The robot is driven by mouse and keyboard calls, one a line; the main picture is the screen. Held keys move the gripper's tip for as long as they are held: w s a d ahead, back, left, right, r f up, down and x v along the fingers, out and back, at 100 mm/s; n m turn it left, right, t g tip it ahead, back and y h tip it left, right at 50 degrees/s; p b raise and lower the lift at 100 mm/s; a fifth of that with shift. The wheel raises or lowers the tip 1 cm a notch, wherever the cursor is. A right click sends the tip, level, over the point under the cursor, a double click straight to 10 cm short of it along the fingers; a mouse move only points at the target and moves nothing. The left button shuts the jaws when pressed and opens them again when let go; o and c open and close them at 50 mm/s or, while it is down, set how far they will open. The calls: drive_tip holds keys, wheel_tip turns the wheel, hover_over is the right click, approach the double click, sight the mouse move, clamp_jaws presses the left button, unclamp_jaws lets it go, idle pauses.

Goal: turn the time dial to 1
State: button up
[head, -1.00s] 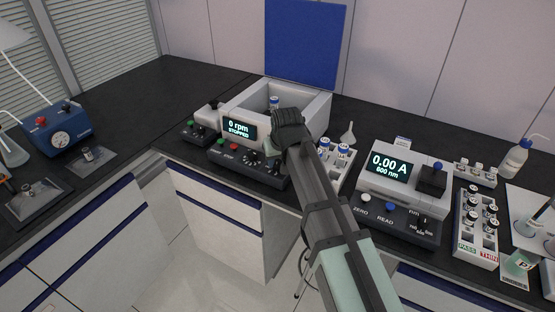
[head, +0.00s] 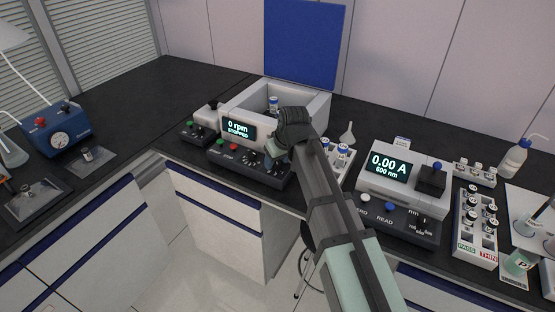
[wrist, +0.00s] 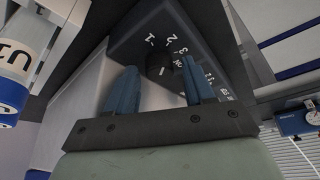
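The centrifuge's front panel (head: 225,158) carries dark knobs with white numbers; my gripper partly covers its right end in the head view. In the wrist view a black dial (wrist: 160,64) with a white pointer line sits between and beyond my fingers, with 1, 2 and 3 printed around it. Other numbers lie farther right, partly behind the right finger. I cannot read which dial is labelled time. My gripper (wrist: 160,88) is open, its two blue fingers spread on either side of the dial, with no clear contact. It also shows in the head view (head: 271,148).
The centrifuge display (head: 239,128) reads 0 rpm, STOPPED. Its open tub holds a blue-capped vial (head: 273,102). A rack of vials (head: 341,155) stands close to the right of my gripper. A spectrophotometer (head: 390,168) is farther right.

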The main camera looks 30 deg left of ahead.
drive_tip(key=shift+o, duration=0.4)
drive_tip(key=shift+r, duration=0.1)
drive_tip(key=v, duration=1.3)
drive_tip(key=shift+r, duration=0.35)
drive_tip(key=shift+d, duration=0.1)
